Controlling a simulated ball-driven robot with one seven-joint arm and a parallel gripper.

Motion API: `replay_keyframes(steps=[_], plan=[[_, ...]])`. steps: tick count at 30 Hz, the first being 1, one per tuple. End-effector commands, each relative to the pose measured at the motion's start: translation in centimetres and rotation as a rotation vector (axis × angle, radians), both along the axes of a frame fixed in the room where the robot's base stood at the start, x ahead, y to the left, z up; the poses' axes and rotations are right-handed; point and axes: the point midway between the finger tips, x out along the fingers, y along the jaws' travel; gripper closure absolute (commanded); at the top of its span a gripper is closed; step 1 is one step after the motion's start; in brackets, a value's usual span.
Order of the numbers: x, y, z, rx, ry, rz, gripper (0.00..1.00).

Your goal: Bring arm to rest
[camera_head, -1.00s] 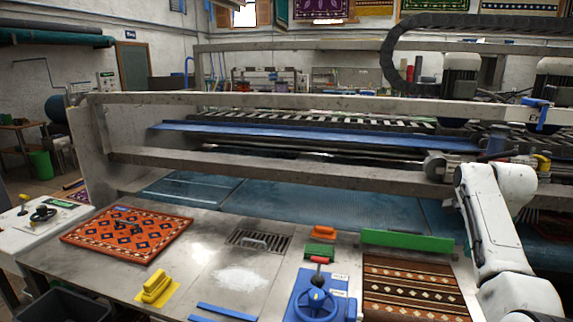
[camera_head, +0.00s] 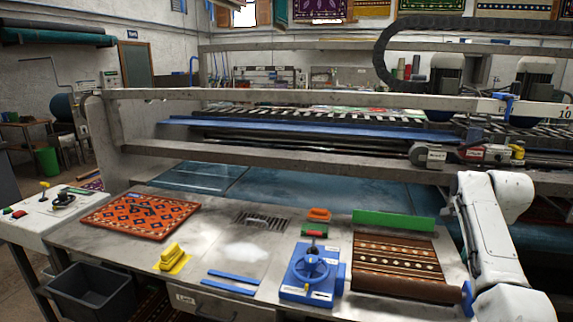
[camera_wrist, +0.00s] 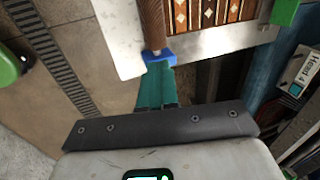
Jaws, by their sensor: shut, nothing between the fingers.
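My white arm (camera_head: 487,235) stands bent at the right of the head view, its elbow raised beside the machine. Its lower part runs out of the bottom edge, and the gripper does not show there. In the wrist view my gripper (camera_wrist: 158,72) has teal fingers, shut together with nothing between them. The fingertips point at the blue end cap (camera_wrist: 159,55) of a brown roll at the table's edge. In that picture they overlap or nearly meet the cap; I cannot tell whether they touch. The cap also shows in the head view (camera_head: 467,296).
The metal table (camera_head: 215,220) holds an orange patterned rug (camera_head: 140,215), a brown striped rug (camera_head: 395,262), a yellow brush (camera_head: 172,256) and a blue valve block (camera_head: 312,272). A dark bin (camera_head: 92,292) stands at front left. The machine's rails (camera_head: 300,155) run behind. Floor (camera_wrist: 60,110) lies left in the wrist view.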

Motion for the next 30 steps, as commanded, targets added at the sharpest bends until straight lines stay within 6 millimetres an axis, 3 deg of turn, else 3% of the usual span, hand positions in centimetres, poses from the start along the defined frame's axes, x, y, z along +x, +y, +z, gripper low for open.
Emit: replay_keyframes(steps=[11, 17, 23, 30], plan=[[-2.4, 1.7, -5.5, -0.038, 0.032, 0.144, 1.0], [-5.3, 3.4, -10.3, -0.071, 0.062, 0.287, 1.0], [-11.2, 6.3, -16.7, -0.123, 0.106, 0.523, 1.0], [-20.0, 10.0, -22.4, -0.177, 0.154, 0.832, 1.0]])
